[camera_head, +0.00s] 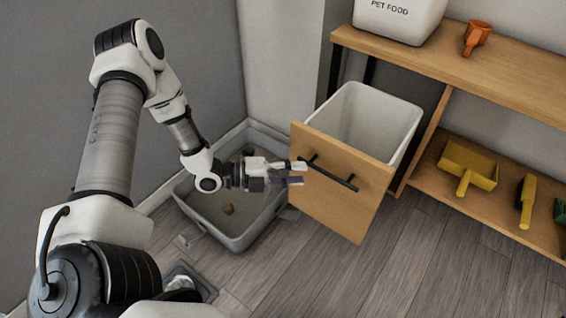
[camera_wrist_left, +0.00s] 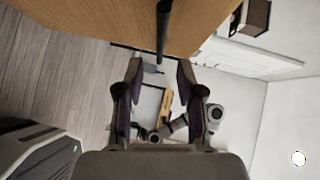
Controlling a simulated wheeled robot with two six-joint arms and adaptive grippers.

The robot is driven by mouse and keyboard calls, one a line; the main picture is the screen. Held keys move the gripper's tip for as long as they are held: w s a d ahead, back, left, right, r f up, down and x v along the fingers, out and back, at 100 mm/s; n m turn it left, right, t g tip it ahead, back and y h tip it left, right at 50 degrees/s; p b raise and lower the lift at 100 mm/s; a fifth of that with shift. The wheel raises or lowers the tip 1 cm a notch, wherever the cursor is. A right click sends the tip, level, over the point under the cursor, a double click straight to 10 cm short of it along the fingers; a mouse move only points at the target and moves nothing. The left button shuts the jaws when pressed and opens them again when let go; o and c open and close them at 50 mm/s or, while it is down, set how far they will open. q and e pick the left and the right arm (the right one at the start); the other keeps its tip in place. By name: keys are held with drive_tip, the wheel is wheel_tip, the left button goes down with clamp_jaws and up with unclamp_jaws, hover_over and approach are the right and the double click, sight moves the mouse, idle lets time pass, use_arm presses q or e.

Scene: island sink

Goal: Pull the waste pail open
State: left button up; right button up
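The waste pail (camera_head: 372,112) is a white bin behind a wooden front panel (camera_head: 322,208). It stands pulled out from under the shelf, with its open top showing. A black bar handle (camera_head: 335,178) crosses the panel; it also shows in the left wrist view (camera_wrist_left: 163,28). My left gripper (camera_head: 301,173) is at the handle's left end, in front of the panel. Its two fingers are apart in the left wrist view (camera_wrist_left: 160,72), with the handle lined up with the gap between them. I cannot tell whether they touch it. My right gripper is not in view.
A grey litter tray (camera_head: 243,243) with brown lumps lies on the floor below my left forearm. The wooden shelf unit (camera_head: 500,80) holds a pet food container (camera_head: 400,18), an orange scoop (camera_head: 477,36) and a yellow dustpan (camera_head: 467,168). Floor before the panel is clear.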

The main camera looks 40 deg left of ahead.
use_arm(q)
drive_tip(key=v, duration=0.4)
idle(0.4)
drive_tip(key=s+d+f+n+g+y, duration=0.4)
drive_tip(key=s+d+f+n+g, duration=0.5)
drive_tip(key=d+f, duration=0.45)
drive_tip(key=s+a+f+n+g+y, duration=0.1)
drive_tip(key=s+a+f+n+y, duration=0.1)
drive_tip(key=s+a+n+y, duration=0.5)
drive_tip(key=s+a+f+n+g+y, duration=0.15)
drive_tip(key=s+n, duration=0.25)
drive_tip(key=n, duration=0.7)
wheel_tip(320, 180, up, 28)
drive_tip(key=p, duration=2.8)
drive_tip(key=shift+d+f+m, duration=0.2)
drive_tip(key=shift+f+m, duration=0.05)
drive_tip(key=shift+m, duration=0.15)
